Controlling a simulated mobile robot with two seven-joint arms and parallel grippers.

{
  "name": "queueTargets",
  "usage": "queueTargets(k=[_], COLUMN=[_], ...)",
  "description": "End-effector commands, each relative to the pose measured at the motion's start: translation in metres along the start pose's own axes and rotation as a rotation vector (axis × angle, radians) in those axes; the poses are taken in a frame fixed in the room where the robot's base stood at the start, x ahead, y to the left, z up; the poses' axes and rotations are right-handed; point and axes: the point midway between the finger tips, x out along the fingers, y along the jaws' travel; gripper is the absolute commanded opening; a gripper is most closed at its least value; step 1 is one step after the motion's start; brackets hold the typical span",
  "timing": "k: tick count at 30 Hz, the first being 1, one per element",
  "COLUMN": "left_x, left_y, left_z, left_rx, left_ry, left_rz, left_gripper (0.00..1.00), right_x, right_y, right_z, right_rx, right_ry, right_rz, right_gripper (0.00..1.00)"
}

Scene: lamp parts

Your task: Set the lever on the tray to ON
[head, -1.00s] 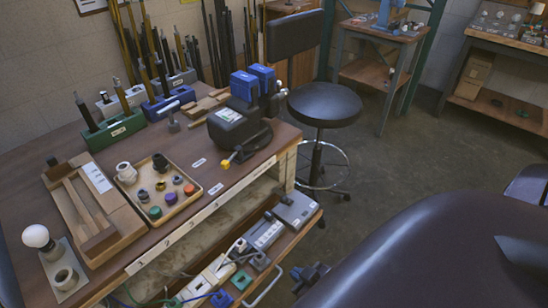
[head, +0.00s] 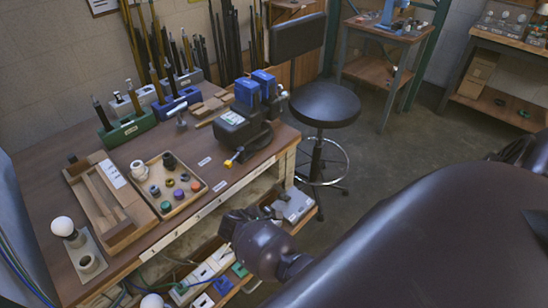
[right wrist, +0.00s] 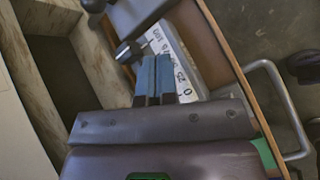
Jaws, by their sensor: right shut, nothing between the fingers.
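The pull-out tray (head: 306,223) is under the bench, with a grey box (head: 297,204) at its far end. In the right wrist view the tray's wooden rim (right wrist: 222,40) runs down the right. A pale plate with printed numbers (right wrist: 172,48) lies on the tray, and a dark lever-like piece (right wrist: 124,52) is at its left. My right gripper (right wrist: 155,60) is shut and empty, its blue fingertips over the plate, close to the dark piece. Whether they touch I cannot tell. The lever's setting cannot be read. My right forearm hides part of the tray in the head view. My left gripper is out of view.
The bench top (head: 215,190) carries a shallow parts tray (head: 190,203), a wooden fixture (head: 105,190) and a black machine (head: 240,130). White and green blocks (head: 196,280) sit on the lower tray. A metal handle (right wrist: 285,100) sticks out from its front. A stool (head: 325,105) stands behind.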

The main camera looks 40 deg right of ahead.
Motion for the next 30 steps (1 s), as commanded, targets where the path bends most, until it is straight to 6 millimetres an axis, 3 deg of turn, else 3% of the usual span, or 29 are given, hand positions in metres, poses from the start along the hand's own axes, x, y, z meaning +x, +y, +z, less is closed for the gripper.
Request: queueTargets(k=[3, 9, 30], left_x=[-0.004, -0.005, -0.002], left_y=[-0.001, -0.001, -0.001], left_z=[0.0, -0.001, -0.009], left_rx=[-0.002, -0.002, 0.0], left_ry=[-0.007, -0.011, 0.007], left_rz=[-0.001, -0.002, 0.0], left_gripper=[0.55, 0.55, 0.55], right_x=[-0.013, -0.03, -0.035], right_y=[0.024, 0.049, 0.055], right_z=[-0.003, -0.002, -0.003], right_rx=[-0.153, -0.333, -0.392], right_ry=[-0.103, -0.23, -0.272], right_rz=[0.005, 0.005, 0.004], right_gripper=[0.0, 0.0, 0.0])
